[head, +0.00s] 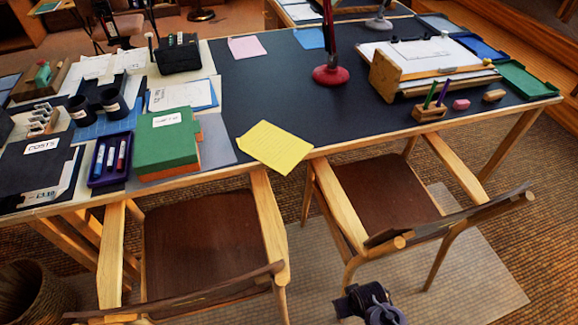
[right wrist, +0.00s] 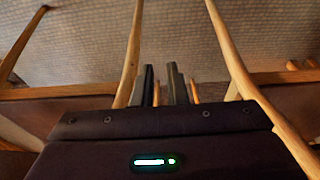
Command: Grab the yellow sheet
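The yellow sheet (head: 275,147) lies near the front edge of the dark-topped desk (head: 260,95), right of the green box file. Its near corner sticks out past the desk edge, above the gap between two chairs. My right gripper shows in the right wrist view (right wrist: 162,78), with a narrow gap between its two dark fingers and nothing held. In the head view, part of my dark right arm end shows low at the bottom, below the desk and well away from the sheet. My left gripper is in neither view.
Two wooden chairs, the left one (head: 200,230) and the right one (head: 385,190), stand against the desk front. A green box file (head: 168,140) is left of the sheet. A red lamp base (head: 328,75) and a pen holder (head: 428,112) stand to the right.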

